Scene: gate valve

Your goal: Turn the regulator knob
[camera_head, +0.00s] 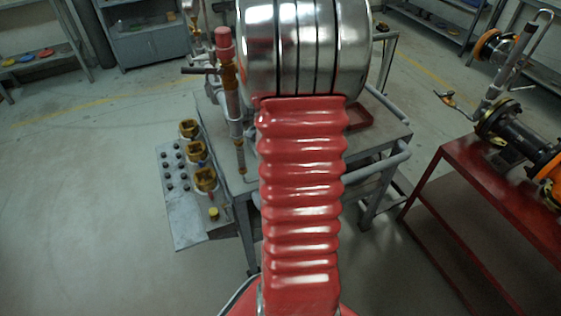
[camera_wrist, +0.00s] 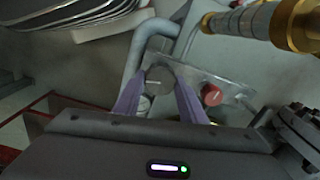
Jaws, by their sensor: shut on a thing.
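In the wrist view, my gripper (camera_wrist: 160,72) has two purple fingers that lean in towards each other at a metal plate (camera_wrist: 234,84). The fingers are shut on a round grey knob (camera_wrist: 157,82) that shows between their tips. Its lower part and its mount are partly hidden. A red knob (camera_wrist: 211,94) sits on the same plate, just right of the right finger and apart from it. In the head view, my red ribbed arm sleeve and shiny wrist housing hide the gripper and the knob.
A brass-and-grey pipe fitting (camera_wrist: 290,24) is close at the wrist view's upper right; a grey pipe (camera_wrist: 138,52) bends at the left. In the head view are a grey bench (camera_head: 382,128), a panel with brass valves (camera_head: 196,152) and a red table (camera_head: 470,150).

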